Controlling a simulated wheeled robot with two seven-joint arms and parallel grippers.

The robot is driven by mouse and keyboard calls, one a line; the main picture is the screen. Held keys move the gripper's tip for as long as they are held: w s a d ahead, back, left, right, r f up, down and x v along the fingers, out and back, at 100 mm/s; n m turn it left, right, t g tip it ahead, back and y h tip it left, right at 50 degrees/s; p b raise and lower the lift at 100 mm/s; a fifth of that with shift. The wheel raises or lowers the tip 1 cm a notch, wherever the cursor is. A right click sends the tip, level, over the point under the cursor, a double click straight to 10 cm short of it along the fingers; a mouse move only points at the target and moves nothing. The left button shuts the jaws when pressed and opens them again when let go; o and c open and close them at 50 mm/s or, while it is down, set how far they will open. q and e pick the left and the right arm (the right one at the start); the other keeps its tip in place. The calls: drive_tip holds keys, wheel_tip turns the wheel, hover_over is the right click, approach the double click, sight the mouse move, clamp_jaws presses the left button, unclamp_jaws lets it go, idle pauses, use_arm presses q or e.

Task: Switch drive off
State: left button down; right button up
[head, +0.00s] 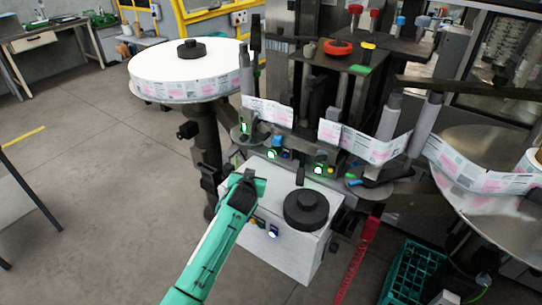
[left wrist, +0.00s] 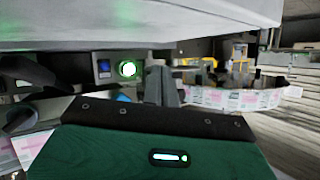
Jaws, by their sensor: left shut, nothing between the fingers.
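A white control box (head: 285,245) stands below the labelling machine, with a black round knob (head: 306,208) on top. Its front face carries a blue switch (head: 273,231) and a small lit button beside it. In the left wrist view a glowing green-white button (left wrist: 127,69) and a blue switch (left wrist: 104,68) sit side by side on a dark panel. My left gripper (head: 246,192) is at the box's left front edge. Its fingers (left wrist: 165,84) are shut and empty, just right of the glowing button; contact cannot be told. My right gripper is not in view.
A large white label reel (head: 185,65) stands at the left, with the label web (head: 365,143) running through the machine. A green crate (head: 412,272) and a red strip (head: 358,260) lie to the right.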

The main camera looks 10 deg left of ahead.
sight(272, 154)
use_arm(q)
drive_tip(key=w+b, duration=0.1)
drive_tip(key=w, duration=0.1)
drive_tip(key=w+d+b, duration=0.1)
drive_tip(key=w, duration=0.1)
drive_tip(key=w+d+b, duration=0.1)
drive_tip(key=w+b, duration=0.1)
drive_tip(key=shift+w+d+f, duration=0.15)
drive_tip(key=shift+w, duration=0.05)
drive_tip(key=shift+w+d, duration=0.25)
drive_tip(key=shift+w, duration=0.4)
idle(1.2)
drive_tip(key=shift+w, duration=0.1)
drive_tip(key=shift+w+d+b, duration=0.15)
drive_tip(key=shift+w+b, duration=0.15)
drive_tip(key=shift+b, duration=0.05)
drive_tip(key=shift+w+d, duration=0.15)
drive_tip(key=shift+w, duration=0.25)
idle(0.8)
drive_tip(key=shift+s+r, duration=0.1)
drive_tip(key=shift+r, duration=0.1)
drive_tip(key=shift+s+a+p, duration=0.3)
drive_tip(key=shift+s+p, duration=0.2)
drive_tip(key=shift+s, duration=0.25)
